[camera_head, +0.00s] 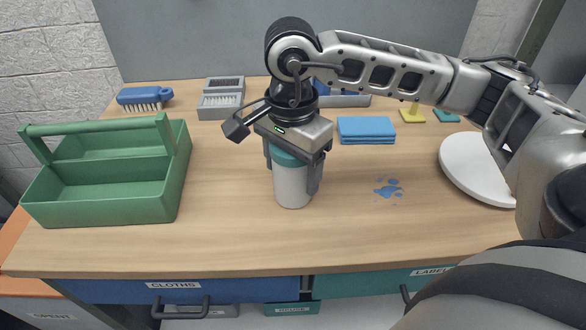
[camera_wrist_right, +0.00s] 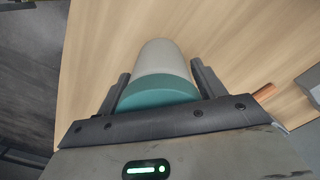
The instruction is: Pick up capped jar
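The capped jar (camera_head: 291,188) has a pale grey-white body and a teal cap. It stands upright on the wooden table, near the middle. My right gripper (camera_head: 292,170) comes down over it from above, with one finger on each side. In the right wrist view the jar (camera_wrist_right: 162,58) sits between the fingers of this gripper (camera_wrist_right: 161,72), its teal cap close to the palm. The fingers are very near the jar, but I cannot tell whether they press on it. My left gripper is not in view.
A green open caddy (camera_head: 110,207) stands at left. Behind are a blue brush (camera_head: 145,95) and a grey tray (camera_head: 222,98). Folded blue cloths (camera_head: 366,129), a blue spill (camera_head: 388,189) and a white plate (camera_head: 475,168) lie to the right. The table in front of the jar is clear.

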